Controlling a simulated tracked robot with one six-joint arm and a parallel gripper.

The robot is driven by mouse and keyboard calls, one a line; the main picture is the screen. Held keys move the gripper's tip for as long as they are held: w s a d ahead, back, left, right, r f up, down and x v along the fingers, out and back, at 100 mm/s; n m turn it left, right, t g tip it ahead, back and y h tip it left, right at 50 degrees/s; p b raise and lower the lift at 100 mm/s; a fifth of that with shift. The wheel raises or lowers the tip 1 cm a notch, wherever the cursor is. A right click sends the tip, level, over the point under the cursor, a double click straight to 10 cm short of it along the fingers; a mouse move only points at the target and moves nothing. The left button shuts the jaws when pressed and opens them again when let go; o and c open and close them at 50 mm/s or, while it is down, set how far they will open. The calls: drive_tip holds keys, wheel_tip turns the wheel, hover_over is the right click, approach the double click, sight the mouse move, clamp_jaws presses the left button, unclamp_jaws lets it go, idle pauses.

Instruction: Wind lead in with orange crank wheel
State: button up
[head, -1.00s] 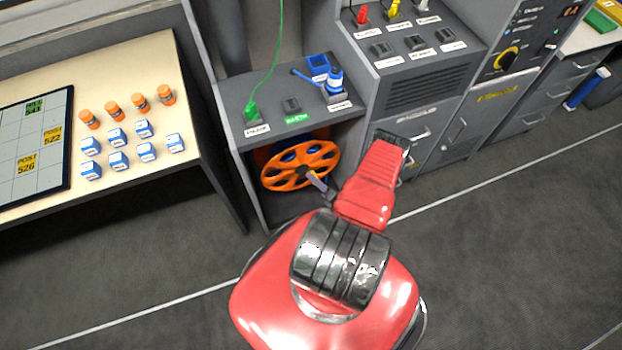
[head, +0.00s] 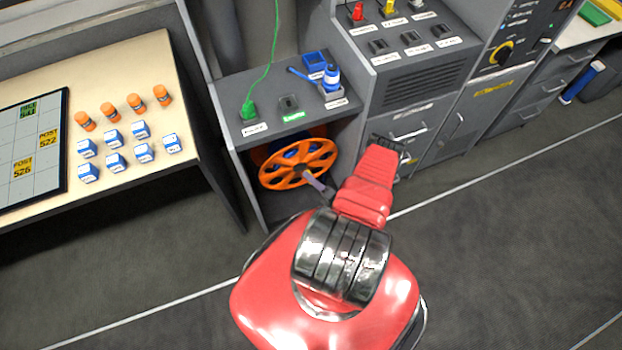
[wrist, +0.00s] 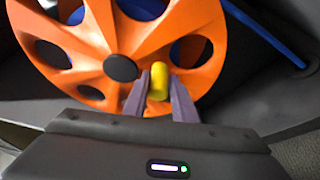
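The orange crank wheel (head: 282,177) stands upright in the open bay under the grey counter in the head view. It also fills the upper part of the wrist view (wrist: 90,35), with a dark hub in its middle. A yellow knob (wrist: 159,78) sticks out from the wheel, right of the hub. My gripper (wrist: 160,85) has one finger on each side of this knob, close against it, and appears shut on it. In the head view my gripper (head: 314,180) is at the wheel's lower right, and the knob cannot be made out. A green lead (head: 272,55) runs up from the counter.
The grey counter (head: 232,92) above the wheel carries a green plug, a socket and a blue tool in a holder. Drawer cabinets (head: 430,140) stand on the right. A pale table (head: 130,65) with orange cylinders and blue-white blocks is on the left. The floor in front is clear.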

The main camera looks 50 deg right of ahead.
drive_tip(key=shift+o, duration=0.6)
drive_tip(key=s+a+r, duration=0.1)
drive_tip(key=s, duration=1.2)
drive_tip(key=shift+s+r, duration=0.2)
drive_tip(key=shift+s, duration=0.15)
